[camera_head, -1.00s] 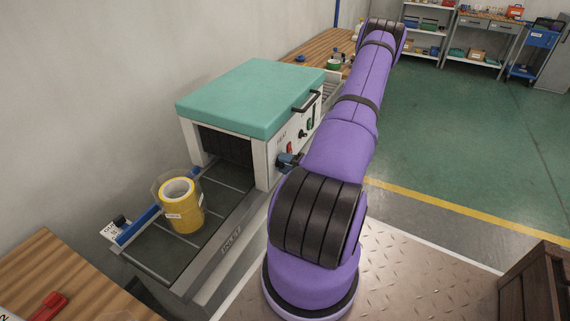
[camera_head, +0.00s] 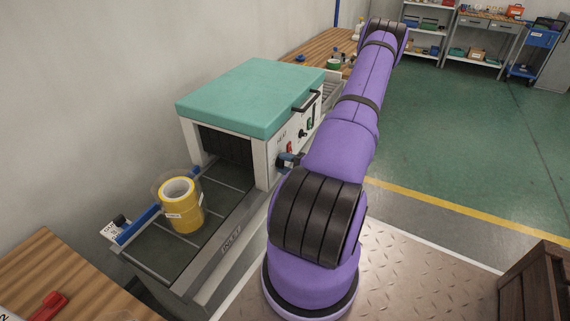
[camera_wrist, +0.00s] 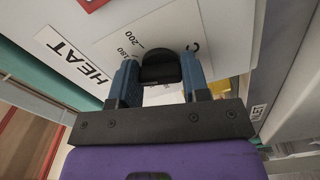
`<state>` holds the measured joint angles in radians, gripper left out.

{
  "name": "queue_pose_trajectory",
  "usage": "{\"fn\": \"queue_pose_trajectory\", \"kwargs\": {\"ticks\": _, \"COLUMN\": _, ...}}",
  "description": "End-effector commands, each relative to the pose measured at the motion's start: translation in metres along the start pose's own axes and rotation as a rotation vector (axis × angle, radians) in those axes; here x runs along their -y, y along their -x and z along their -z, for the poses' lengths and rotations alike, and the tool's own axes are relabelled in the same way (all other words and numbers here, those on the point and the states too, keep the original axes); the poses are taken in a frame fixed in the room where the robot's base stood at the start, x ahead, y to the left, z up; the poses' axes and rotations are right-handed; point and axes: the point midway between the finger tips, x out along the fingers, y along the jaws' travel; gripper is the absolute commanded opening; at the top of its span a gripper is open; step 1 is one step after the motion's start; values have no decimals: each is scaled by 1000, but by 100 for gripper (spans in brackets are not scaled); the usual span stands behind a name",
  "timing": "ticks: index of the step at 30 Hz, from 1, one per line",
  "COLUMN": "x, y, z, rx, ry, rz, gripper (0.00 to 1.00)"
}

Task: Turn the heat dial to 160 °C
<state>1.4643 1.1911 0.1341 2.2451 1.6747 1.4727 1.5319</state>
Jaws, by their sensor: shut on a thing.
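The black heat dial (camera_wrist: 160,68) sits on a white scale plate in the wrist view, between the two blue fingers of my gripper (camera_wrist: 162,84). The fingers are shut on the dial's sides. The marks 180 and 200 and a letter C show beside it; the 160 mark and the dial's pointer I cannot make out. The HEAT label (camera_wrist: 72,56) lies to the left. In the head view my gripper (camera_head: 287,162) is at the front panel of the machine with the teal lid (camera_head: 255,95); the dial there is hidden behind the gripper and arm.
A yellow tape roll (camera_head: 181,205) in a clear wrap stands on the machine's inlet conveyor (camera_head: 150,248). A black lid handle (camera_head: 306,102) and a red switch (camera_head: 290,147) are near my arm. A wooden crate (camera_head: 540,285) stands at lower right. Green floor at right is clear.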

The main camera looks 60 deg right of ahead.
Motion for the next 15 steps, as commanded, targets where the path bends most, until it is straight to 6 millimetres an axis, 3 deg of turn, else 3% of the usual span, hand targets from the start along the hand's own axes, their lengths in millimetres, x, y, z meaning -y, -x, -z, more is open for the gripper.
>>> {"fn": "queue_pose_trajectory", "kwargs": {"ticks": 2, "x": 2, "y": 1, "z": 0, "rx": 1, "ry": -3, "rz": 5, "gripper": 19}}
{"fn": "queue_pose_trajectory", "kwargs": {"ticks": 3, "x": 2, "y": 1, "z": 0, "rx": 1, "ry": -2, "rz": 5, "gripper": 52}}
{"fn": "queue_pose_trajectory", "kwargs": {"ticks": 5, "x": 2, "y": 1, "z": 0, "rx": 1, "ry": -2, "rz": 4, "gripper": 66}}
{"fn": "queue_pose_trajectory", "kwargs": {"ticks": 15, "x": 0, "y": 3, "z": 0, "rx": 1, "ry": 0, "rz": 1, "gripper": 68}}
